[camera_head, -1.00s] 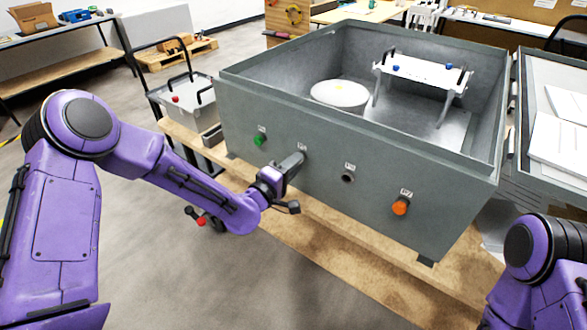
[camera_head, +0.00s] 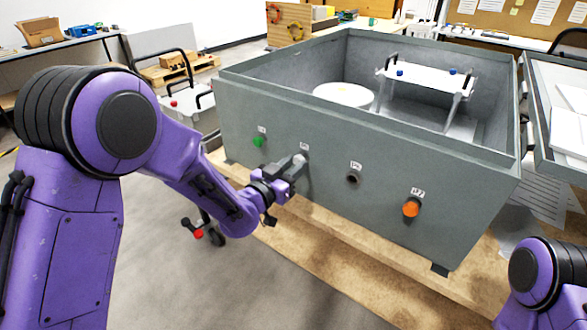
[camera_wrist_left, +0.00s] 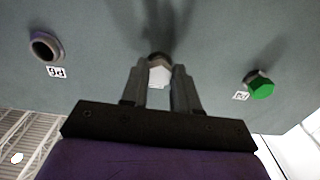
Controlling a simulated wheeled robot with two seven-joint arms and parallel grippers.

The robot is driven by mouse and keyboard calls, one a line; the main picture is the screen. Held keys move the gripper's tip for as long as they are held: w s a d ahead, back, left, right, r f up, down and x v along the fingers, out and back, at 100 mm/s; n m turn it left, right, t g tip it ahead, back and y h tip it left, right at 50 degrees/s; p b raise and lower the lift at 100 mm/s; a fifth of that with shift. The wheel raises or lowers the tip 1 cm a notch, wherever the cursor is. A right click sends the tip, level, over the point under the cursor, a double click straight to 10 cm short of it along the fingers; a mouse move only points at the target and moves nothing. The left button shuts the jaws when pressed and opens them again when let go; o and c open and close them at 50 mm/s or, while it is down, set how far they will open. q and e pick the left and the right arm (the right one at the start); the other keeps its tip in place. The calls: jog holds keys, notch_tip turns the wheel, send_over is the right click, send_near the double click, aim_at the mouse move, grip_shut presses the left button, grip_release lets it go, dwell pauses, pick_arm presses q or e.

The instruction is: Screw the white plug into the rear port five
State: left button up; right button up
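The white plug (camera_wrist_left: 158,77) sits at the middle port on the front wall of the grey box (camera_head: 240,105), between the green plug (camera_head: 259,141) and an open port (camera_head: 353,177). Its far end meets the brownish port collar (camera_wrist_left: 158,58) in the left wrist view; how deep it sits is hidden. My left gripper (camera_head: 294,164) points at this port. In the left wrist view its two fingers (camera_wrist_left: 160,88) flank the plug closely and appear shut on it. My right gripper is out of view.
An orange plug (camera_head: 411,208) sticks out of the wall at right. The open box holds a white disc (camera_head: 343,95) and a white raised plate (camera_head: 425,75). The box stands on a wooden table (camera_head: 330,245). A grey case (camera_head: 545,90) stands at right.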

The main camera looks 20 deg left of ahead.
pick_arm(q)
jog(key=shift+o, duration=0.8)
jog(key=n+p, duration=0.1)
jog(key=n, duration=0.1)
jog(key=n+p, duration=0.2)
jog(key=n, duration=0.1)
jog(key=n+p, duration=0.1)
jog(key=n, duration=0.2)
jog(key=shift+r, duration=0.4)
jog(key=n+p, duration=0.1)
jog(key=n, duration=0.5)
jog(key=shift+f, duration=0.15)
jog(key=n, duration=0.2)
jog(key=shift+s+n+p, duration=0.1)
jog(key=shift+n+p, duration=0.2)
jog(key=shift+n, duration=0.1)
jog(key=n, duration=0.7)
jog(key=shift+d+f+b, duration=0.1)
jog(key=shift+d+b, duration=0.05)
jog(key=shift+b, duration=0.25)
jog(key=shift+d, duration=0.1)
grip_shut()
